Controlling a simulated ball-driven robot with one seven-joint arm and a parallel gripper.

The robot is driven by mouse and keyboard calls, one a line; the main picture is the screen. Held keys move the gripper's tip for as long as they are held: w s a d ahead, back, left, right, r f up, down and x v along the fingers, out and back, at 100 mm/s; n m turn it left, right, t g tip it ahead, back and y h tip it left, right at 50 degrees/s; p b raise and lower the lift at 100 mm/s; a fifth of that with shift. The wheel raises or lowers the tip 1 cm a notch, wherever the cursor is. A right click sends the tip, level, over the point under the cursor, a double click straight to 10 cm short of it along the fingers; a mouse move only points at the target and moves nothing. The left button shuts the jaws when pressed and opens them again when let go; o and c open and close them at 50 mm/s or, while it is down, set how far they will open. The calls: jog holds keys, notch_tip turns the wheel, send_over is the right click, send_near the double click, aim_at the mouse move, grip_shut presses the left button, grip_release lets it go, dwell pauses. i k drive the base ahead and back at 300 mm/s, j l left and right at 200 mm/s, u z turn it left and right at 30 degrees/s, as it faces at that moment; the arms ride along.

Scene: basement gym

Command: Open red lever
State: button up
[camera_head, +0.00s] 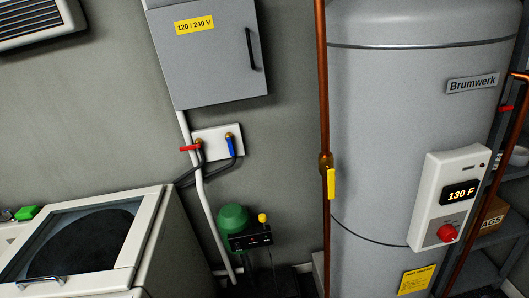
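A small red lever (190,148) sits on a brass valve on a white wall plate (220,138), below a grey electrical box. It points left, about level, across the white pipe. A blue lever (230,146) beside it on the same plate points up and down. A second small red handle (506,108) shows at the right edge by a copper pipe, partly cut by the heater and rack. I cannot tell which of the two the task names. My gripper is not in view.
A grey water heater (380,120) fills the right, with a copper pipe (321,80) and yellow lever (331,184) in front. A top-loading washer (140,240) stands at lower left. A green pump (233,218) is below the plate. Bare wall lies left of the plate.

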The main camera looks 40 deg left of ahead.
aim_at(183, 148)
jog(key=u, duration=1.55)
jog(key=i+l+u, duration=0.1)
jog(key=i, duration=0.45)
jog(key=i+l+u, duration=0.1)
jog(key=i+l, duration=0.25)
jog(key=i, duration=0.2)
jog(key=i+l+u, duration=0.15)
jog(key=i+l, duration=0.15)
jog(key=i, duration=0.2)
